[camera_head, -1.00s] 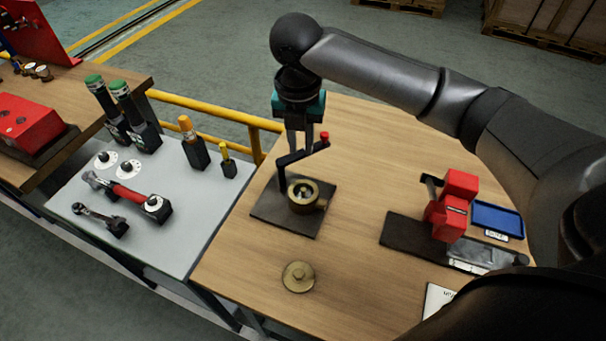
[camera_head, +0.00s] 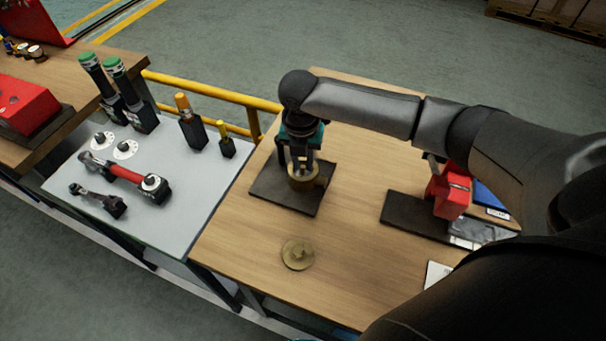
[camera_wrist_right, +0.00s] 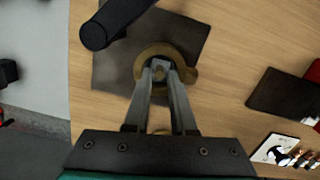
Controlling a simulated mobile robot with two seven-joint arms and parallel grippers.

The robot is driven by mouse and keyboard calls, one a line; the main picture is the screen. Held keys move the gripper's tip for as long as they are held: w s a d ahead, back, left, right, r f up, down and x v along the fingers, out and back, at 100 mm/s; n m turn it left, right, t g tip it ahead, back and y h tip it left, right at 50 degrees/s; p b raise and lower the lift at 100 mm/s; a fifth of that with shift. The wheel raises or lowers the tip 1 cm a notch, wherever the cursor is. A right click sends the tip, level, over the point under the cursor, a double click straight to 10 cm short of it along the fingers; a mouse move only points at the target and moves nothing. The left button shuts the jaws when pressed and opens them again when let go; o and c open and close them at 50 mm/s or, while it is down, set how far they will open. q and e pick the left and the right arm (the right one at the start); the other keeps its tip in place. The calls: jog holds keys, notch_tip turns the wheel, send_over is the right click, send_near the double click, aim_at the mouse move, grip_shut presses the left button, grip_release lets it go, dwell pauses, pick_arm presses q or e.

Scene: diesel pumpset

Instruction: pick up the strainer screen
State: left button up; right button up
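A brass strainer body (camera_head: 304,180) stands on a dark plate (camera_head: 275,193) on the wooden bench. My right gripper (camera_head: 300,165) points down over it, fingertips at its mouth. In the right wrist view the brass rim (camera_wrist_right: 146,54) surrounds the fingertips (camera_wrist_right: 160,68). A small grey piece shows between the tips; I cannot tell whether it is the strainer screen or whether they grip it. The screen is not clearly seen. My left gripper is not in view.
A round brass cap (camera_head: 298,254) lies on the bench in front. A red vise-like block (camera_head: 449,190) and a blue tray (camera_head: 490,197) are to the right. A black bar (camera_wrist_right: 118,20) is near the gripper. A grey table (camera_head: 178,218) with tools is left.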

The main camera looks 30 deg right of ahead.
jog(key=shift+f, duration=0.5)
grip_shut()
